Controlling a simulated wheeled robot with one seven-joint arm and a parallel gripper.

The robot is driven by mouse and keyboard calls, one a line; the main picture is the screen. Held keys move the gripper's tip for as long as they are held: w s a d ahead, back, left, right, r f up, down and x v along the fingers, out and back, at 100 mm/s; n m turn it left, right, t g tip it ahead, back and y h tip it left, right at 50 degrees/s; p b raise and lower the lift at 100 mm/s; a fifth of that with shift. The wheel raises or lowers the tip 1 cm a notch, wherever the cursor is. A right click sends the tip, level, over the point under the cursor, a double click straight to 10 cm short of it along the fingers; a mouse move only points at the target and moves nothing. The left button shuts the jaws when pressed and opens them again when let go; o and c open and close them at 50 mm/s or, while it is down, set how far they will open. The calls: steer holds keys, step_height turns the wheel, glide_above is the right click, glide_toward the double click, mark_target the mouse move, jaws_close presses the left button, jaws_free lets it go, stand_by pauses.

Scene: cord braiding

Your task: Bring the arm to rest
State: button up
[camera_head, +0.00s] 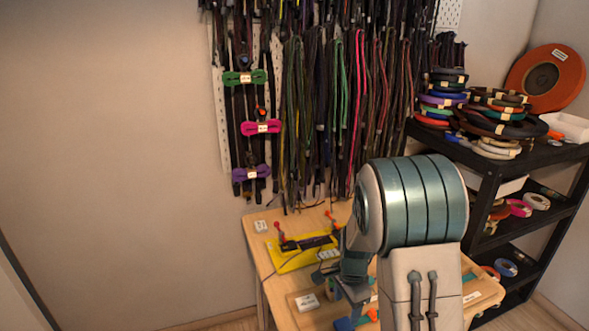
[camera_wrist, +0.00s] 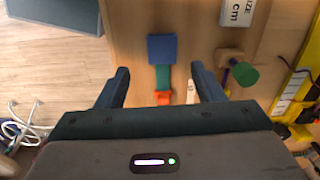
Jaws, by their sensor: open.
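My gripper (camera_wrist: 160,84) shows in the wrist view with its two dark fingers spread apart and nothing held between them. Past the fingers, a blue block (camera_wrist: 162,47) with a teal section (camera_wrist: 163,77) and an orange-red end lies on the wooden table. In the head view my arm stands over the table (camera_head: 262,246) and hides much of its right part. The fingertips cannot be made out clearly there.
A yellow jig (camera_head: 290,258) with red-topped clamps stands at the table's back left. A wooden piece with a green end (camera_wrist: 243,73) lies right of the gripper. Cords hang on the wall behind. A black shelf (camera_head: 487,205) with stacked coils stands at right.

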steer(key=s+r+n+t, duration=0.2)
steer(key=s+r+n, duration=1.1)
steer(key=s+r, duration=0.5)
steer(key=shift+s+n+t, duration=0.4)
steer(key=shift+s, duration=0.85)
steer(key=shift+d+r, duration=0.1)
